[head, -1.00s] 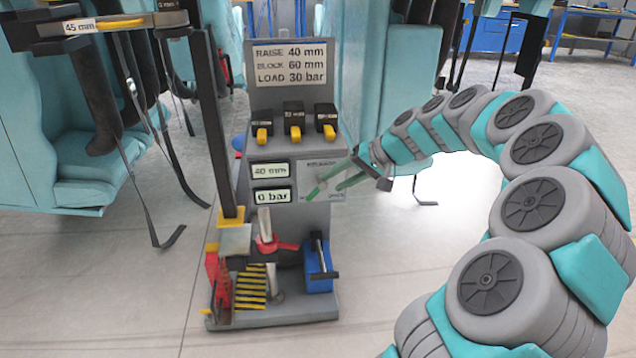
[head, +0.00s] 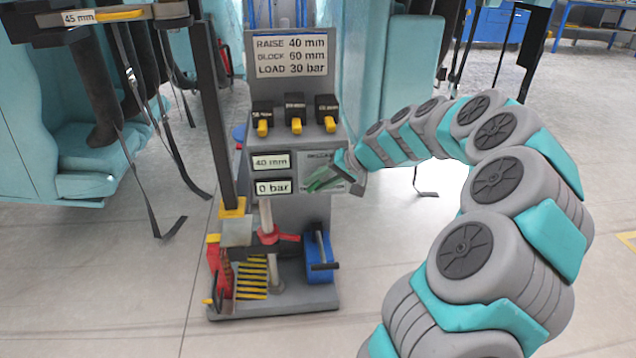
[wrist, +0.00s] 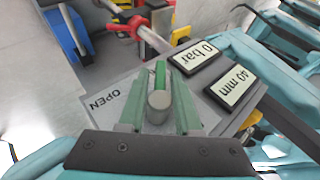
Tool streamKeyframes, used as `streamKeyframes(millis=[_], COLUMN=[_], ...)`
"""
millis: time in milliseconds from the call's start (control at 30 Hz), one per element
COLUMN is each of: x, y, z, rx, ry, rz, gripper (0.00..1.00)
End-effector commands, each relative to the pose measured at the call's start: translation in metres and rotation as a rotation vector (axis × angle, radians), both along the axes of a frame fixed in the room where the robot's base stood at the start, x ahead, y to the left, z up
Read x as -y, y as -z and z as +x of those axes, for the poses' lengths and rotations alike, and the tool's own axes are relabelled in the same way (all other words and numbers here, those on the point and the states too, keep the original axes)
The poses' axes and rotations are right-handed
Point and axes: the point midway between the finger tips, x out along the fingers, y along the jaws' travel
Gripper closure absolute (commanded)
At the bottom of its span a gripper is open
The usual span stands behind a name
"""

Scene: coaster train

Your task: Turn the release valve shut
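The release valve (wrist: 159,99) shows in the wrist view as a grey round hub with a green lever pointing away from my wrist. It sits on a grey panel with the word OPEN on the left. My gripper (wrist: 158,80) has its two green fingers on either side of the valve, with narrow gaps beside the lever; contact is not clear. In the head view my gripper (head: 324,178) is at the panel on the front of the grey stand (head: 310,215), and hides most of the valve.
Displays read 40 mm (head: 270,162) and 0 bar (head: 272,187). A sign (head: 291,56) above reads raise 40 mm, block 60 mm, load 30 bar. Black blocks with yellow tabs (head: 296,108) sit on the stand. A blue pump (head: 319,262) and red parts stand below.

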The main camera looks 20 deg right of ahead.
Motion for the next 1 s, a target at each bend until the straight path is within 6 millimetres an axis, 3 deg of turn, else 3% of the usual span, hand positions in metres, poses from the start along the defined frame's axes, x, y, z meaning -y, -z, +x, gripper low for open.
streamKeyframes(millis=[33, 233, 967, 1000], x=[0.0002, 0.0001, -0.0010, -0.0009], y=[0.0001, 0.0001, -0.0005, -0.0006], z=[-0.0001, -0.0002, -0.0002, -0.0001], rx=[0.000, 0.000, 0.016, 0.016], ry=[0.000, 0.000, -0.001, -0.001], rz=[0.000, 0.000, 0.058, 0.058], gripper=[0.77, 1.00, 1.00, 0.66])
